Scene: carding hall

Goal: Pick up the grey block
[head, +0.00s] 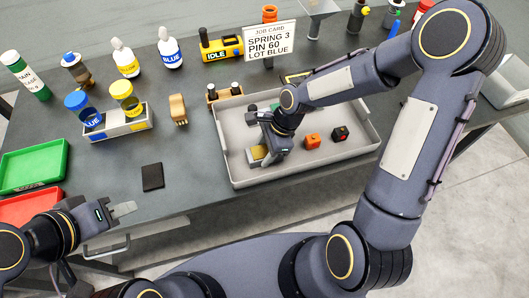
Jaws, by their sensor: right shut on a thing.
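My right gripper (258,157) reaches down into the left part of the grey tray (236,178). It is shut on a small tan or brass-coloured block (260,152), which its fingers and wrist partly cover. I cannot make out a grey block; part of the tray is hidden behind my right arm. An orange block (312,141) and a black block (340,133) lie in the tray to the right of the gripper. My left gripper (117,229) is open and empty near the table's front edge, right of the red tray (30,208).
A dark flat pad (152,177) lies on the table left of the grey tray. A green tray (34,166), a bottle holder (118,127), a wooden piece (178,109) and a job card (271,41) stand around. Bare table lies between pad and grey tray.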

